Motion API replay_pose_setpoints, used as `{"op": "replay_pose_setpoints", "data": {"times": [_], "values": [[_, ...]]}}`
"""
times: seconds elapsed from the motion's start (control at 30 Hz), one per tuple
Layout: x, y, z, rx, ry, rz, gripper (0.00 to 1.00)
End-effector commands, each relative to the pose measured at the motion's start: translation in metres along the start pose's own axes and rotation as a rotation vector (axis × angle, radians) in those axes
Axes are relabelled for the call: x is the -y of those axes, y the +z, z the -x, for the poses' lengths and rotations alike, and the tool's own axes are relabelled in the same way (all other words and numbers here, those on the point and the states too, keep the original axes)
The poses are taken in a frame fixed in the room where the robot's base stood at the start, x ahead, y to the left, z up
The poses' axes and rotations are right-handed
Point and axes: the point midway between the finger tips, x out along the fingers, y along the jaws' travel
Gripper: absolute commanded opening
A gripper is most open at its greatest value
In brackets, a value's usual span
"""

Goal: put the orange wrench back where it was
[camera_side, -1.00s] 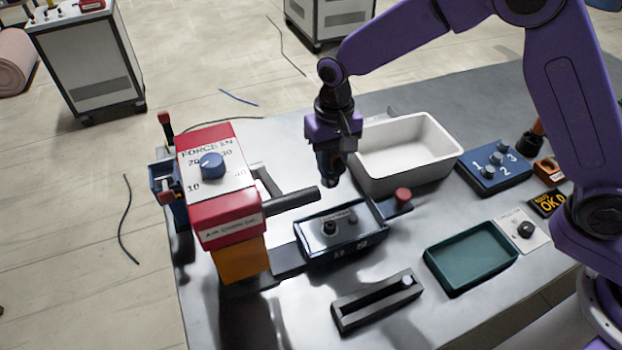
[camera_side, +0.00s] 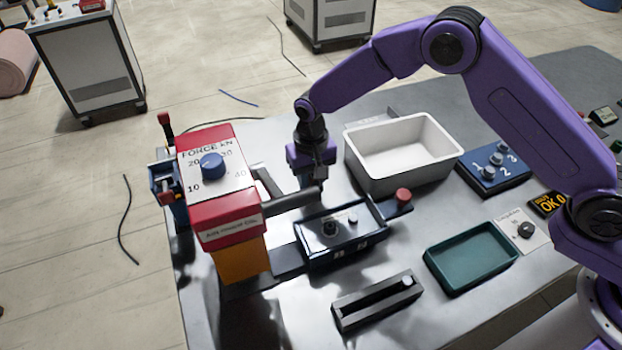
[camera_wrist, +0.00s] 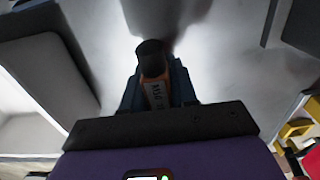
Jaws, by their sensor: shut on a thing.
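My gripper (camera_side: 312,165) points down between the red-topped press and the white bin in the side view. Its fingertips are largely hidden there behind the press's dark lever bar (camera_side: 292,200). In the wrist view the dark fingers of my gripper (camera_wrist: 155,88) are shut on the orange wrench (camera_wrist: 157,93), which has a black rounded end and a lettered label. Grey bench surface shows beyond the wrench. The wrench cannot be made out in the side view, and I cannot tell whether it touches the bench.
The red press (camera_side: 213,180) with a blue knob stands left. The white bin (camera_side: 415,175) is close on the right. A dark control box (camera_side: 340,240), a green tray (camera_side: 470,258), a slotted black block (camera_side: 375,303) and a blue numbered block (camera_side: 495,170) occupy the bench.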

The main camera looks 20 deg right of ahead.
Motion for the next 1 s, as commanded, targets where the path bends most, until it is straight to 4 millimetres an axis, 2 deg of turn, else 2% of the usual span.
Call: {"op": "replay_pose_setpoints", "data": {"times": [0.27, 0.3, 0.37, 0.77, 0.87, 1.0], "values": [[0.000, 0.000, -0.002, -0.001, -0.001, 0.000, 0.00], [0.000, 0.000, -0.003, -0.001, 0.000, 0.000, 0.34], [0.000, 0.000, -0.003, -0.001, -0.001, 0.000, 0.53], [0.000, 0.000, 0.003, -0.001, -0.001, 0.000, 0.53], [0.001, -0.001, 0.015, -0.004, -0.002, 0.000, 0.53], [0.001, -0.001, 0.042, -0.004, -0.003, 0.000, 0.53]]}}
